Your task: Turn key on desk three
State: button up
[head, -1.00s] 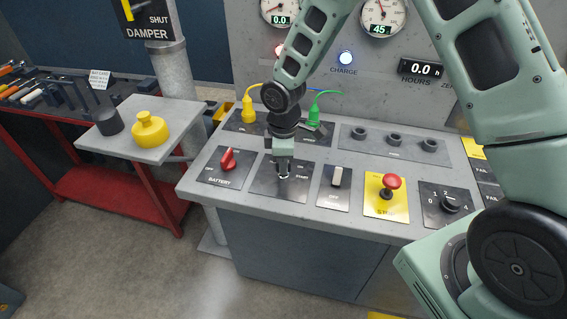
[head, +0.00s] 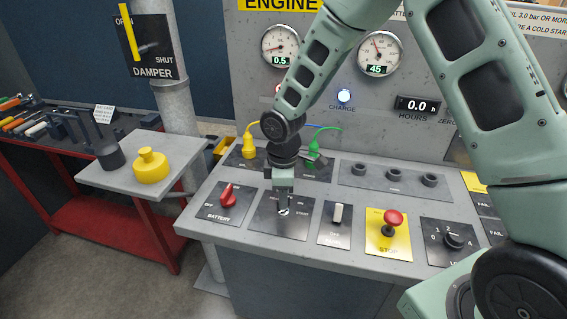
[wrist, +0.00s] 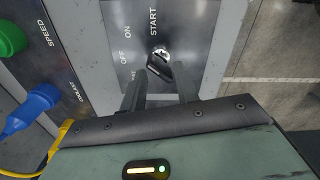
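The dark key (wrist: 160,68) sits in a silver lock on a plate marked OFF, ON and START, in the wrist view. It is turned at a slant. The key plate (head: 265,222) lies on the sloped grey desk, between the battery switch and a white rocker switch. My gripper (wrist: 160,84) points down at the key. Its two fingers stand apart, one on each side of the key, with no clear contact visible. In the head view my gripper (head: 284,210) hides most of the key, and only a silver bit of the lock shows.
A red battery switch (head: 227,194), the white rocker (head: 338,213), a red stop button (head: 393,218) and a rotary selector (head: 453,240) share the desk. Yellow (head: 249,148) and green plugs (head: 313,155) stand behind my gripper. The left gauge (head: 281,46) reads 0.5; a blue-white charge lamp (head: 344,96) is lit.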

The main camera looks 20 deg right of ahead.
notch_tip(320, 180, up, 16)
jog(key=b, duration=0.1)
jog(key=shift+f, duration=0.25)
jog(key=s+a+m, duration=0.2)
jog(key=s+a, duration=0.1)
jog(key=s, duration=1)
jog(key=s+a+m, duration=0.3)
jog(key=s, duration=1)
jog(key=shift+s+f+m+y, duration=0.3)
jog(key=shift+s+f, duration=0.05)
